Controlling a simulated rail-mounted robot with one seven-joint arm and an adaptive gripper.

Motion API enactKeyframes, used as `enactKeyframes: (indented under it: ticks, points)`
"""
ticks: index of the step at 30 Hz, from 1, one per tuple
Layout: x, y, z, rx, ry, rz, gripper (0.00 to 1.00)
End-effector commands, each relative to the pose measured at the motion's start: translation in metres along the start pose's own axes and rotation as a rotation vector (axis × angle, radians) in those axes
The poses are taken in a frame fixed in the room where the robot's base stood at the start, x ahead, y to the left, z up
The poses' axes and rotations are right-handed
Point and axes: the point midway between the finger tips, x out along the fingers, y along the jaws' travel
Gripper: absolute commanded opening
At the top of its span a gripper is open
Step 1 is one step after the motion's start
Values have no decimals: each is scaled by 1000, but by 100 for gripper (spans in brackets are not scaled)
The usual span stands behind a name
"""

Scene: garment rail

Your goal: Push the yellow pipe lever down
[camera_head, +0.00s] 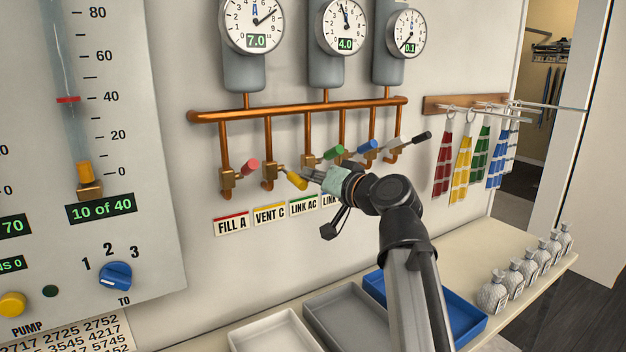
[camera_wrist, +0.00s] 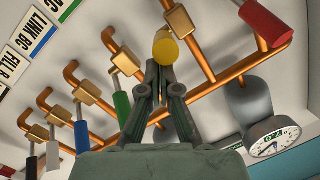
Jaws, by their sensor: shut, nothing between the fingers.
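The yellow pipe lever (camera_head: 292,179) sticks out from a brass valve on the second copper drop pipe from the left, above the VENT C label (camera_head: 270,214). It slants outward and down to the right. In the wrist view its round yellow end (camera_wrist: 165,47) shows just beyond the fingertips. My gripper (camera_head: 309,174) is shut and empty, with its tips right beside the lever's outer end. It also shows in the wrist view (camera_wrist: 155,76), with the fingertips together. I cannot tell whether the tips touch the lever.
Close by are the red lever (camera_head: 247,167) on the left and the green (camera_head: 332,153), blue (camera_head: 367,146) and black (camera_head: 420,137) levers on the right. The copper pipe (camera_head: 300,109) runs above. Trays (camera_head: 272,331) and silver bottles (camera_head: 493,292) stand on the shelf below.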

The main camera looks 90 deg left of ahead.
Motion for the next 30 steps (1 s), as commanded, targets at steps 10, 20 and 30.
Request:
enactKeyframes:
  ticks: [10,20,30]
  points:
    - [-46,2,-26,0,8,9,0]
    - [-101,4,-25,0,8,8,0]
    - [-113,3,-26,0,6,7,0]
